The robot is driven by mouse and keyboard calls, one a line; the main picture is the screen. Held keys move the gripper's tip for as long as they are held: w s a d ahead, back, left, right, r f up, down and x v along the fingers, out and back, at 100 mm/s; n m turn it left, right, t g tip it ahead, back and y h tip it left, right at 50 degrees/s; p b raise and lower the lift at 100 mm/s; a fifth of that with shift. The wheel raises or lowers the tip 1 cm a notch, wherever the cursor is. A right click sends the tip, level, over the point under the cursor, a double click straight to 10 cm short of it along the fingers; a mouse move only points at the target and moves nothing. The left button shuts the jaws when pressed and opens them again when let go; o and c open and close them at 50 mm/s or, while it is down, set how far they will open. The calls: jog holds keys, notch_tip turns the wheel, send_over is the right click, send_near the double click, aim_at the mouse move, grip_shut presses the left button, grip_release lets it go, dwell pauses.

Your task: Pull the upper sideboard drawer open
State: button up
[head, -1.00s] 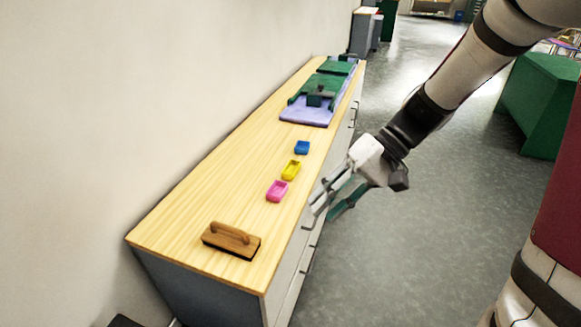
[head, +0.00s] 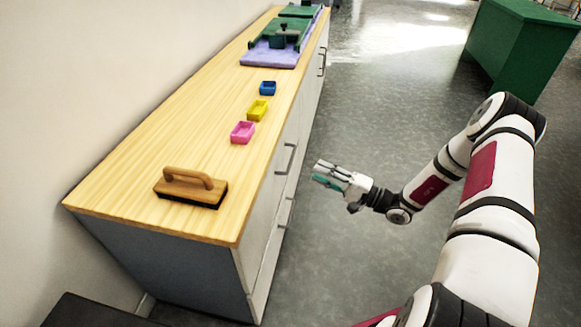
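The sideboard (head: 172,132) has a pale wood top and grey fronts, and stands along the wall on the left. Its upper drawer (head: 262,208) looks shut, with its front flush below the top. The upper drawer's bar handle (head: 291,158) is in plain view. A lower handle (head: 290,213) shows beneath it. My gripper (head: 319,173) is right of the upper handle, out over the floor, with a visible gap between them. Its fingers point left toward the sideboard front. They are apart and hold nothing.
Green equipment (head: 280,40) on a purple mat (head: 268,57) is farther back. A green cabinet (head: 515,50) stands at upper right. Floor before the drawers is clear.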

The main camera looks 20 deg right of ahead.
aim_at(291, 157)
notch_tip(291, 157, down, 4)
jog(key=d+m+t+h, duration=0.2)
jog(key=b+x, duration=0.4)
jog(key=x, duration=1)
jog(key=shift+r, duration=0.15)
grip_shut()
